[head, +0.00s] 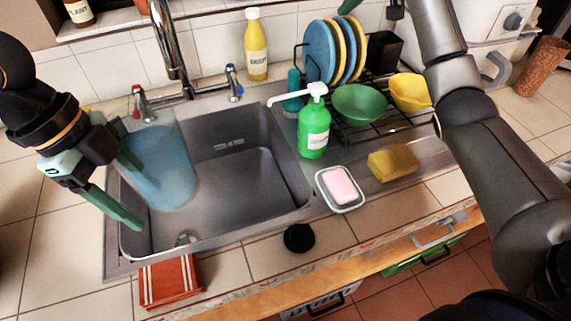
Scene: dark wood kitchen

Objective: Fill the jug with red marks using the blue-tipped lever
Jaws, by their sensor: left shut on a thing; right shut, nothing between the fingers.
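A translucent blue jug (172,178) is in the left part of the sink, below the faucet (172,45). No red marks can be made out on it. The blue-tipped lever (233,82) stands right of the faucet base, and a red-tipped lever (140,100) stands left of it. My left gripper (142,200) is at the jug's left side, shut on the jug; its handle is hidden. My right gripper (352,5) is at the top edge, mostly out of frame, above the dish rack and away from the lever. It is shut and empty.
A green soap pump (314,128) and a pink soap in a dish (341,190) stand right of the sink (235,221). A rack holds plates (319,50) and bowls (360,104). A yellow bottle (256,48) stands behind the blue-tipped lever.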

